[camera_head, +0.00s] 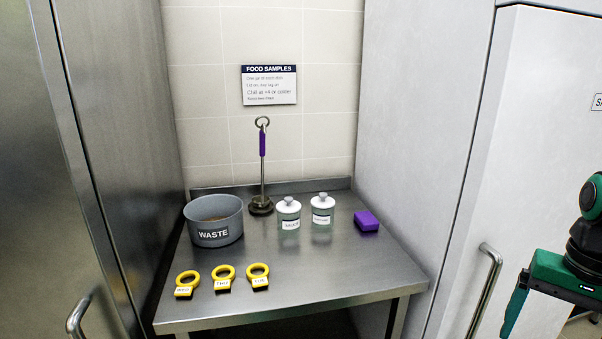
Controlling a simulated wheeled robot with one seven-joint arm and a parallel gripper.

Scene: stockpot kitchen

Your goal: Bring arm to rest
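My gripper (518,307) shows at the lower right edge, part of a green and black arm end. It is away from the table, in front of the pale cabinet. One green finger hangs down; the rest is cut off or hidden, so its opening cannot be told. I see nothing held in the part that shows. The steel table (330,268) stands to the left of my gripper, apart from it.
On the table are a grey WASTE pot (213,234), an upright purple-handled tool (262,165), two lidded jars (289,213) (322,209), a purple block (366,221) and three yellow tagged rings (187,283). Cabinet handles (485,290) (77,316) stick out on both sides.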

